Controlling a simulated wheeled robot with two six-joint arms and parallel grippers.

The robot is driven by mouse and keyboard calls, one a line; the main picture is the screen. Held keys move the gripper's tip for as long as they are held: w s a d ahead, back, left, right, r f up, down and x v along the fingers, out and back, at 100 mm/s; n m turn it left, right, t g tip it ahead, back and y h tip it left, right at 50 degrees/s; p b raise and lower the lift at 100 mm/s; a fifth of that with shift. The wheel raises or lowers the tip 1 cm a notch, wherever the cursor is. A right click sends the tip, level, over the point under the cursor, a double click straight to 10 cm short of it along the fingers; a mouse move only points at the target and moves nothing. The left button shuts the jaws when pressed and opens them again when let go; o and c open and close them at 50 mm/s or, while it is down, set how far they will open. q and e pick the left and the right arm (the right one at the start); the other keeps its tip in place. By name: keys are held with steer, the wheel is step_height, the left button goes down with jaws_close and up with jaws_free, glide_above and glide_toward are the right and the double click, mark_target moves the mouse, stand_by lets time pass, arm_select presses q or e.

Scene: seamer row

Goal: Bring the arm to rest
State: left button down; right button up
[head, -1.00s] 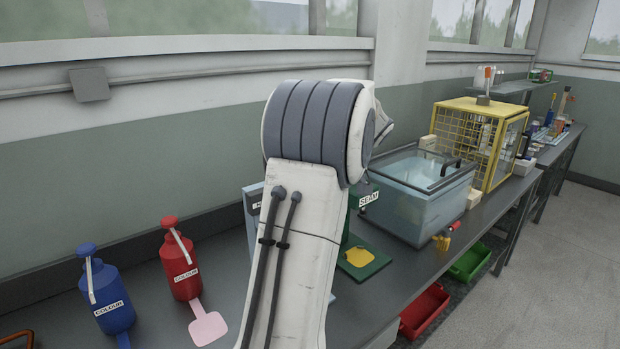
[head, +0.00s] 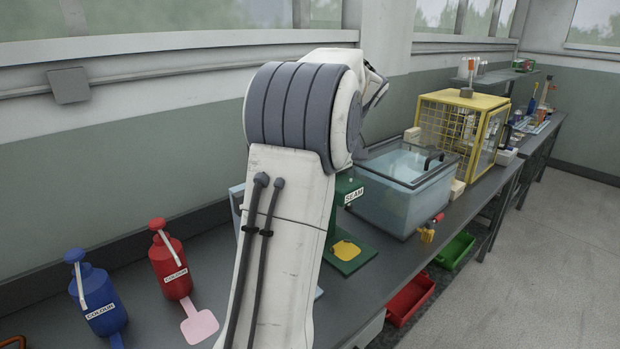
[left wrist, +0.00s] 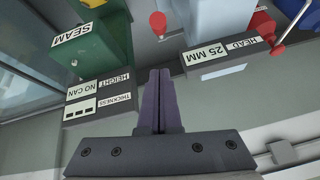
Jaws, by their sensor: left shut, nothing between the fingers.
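My left arm (head: 290,200) rises through the middle of the head view, its white links and grey joint large in front of the bench. Its gripper is mostly hidden behind the arm there. In the left wrist view my left gripper (left wrist: 160,75) has its two dark fingers pressed together with nothing between them. Beyond the fingers in that view are a green machine labelled SEAM (left wrist: 95,55), a dark box labelled HEIGHT and THICKNESS (left wrist: 88,112) and a block labelled HEAD 25 MM (left wrist: 222,60). I see no contact with them. My right gripper is in neither view.
A blue bottle (head: 98,300) and a red bottle (head: 170,268) stand at left on the bench. A clear-walled tank (head: 400,205) and a yellow cage (head: 465,99) stand right of the arm. Red (head: 410,300) and green (head: 456,250) bins sit below the bench edge. Floor at right is clear.

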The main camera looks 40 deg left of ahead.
arm_select(q)
steer(key=shift+v, duration=2.05)
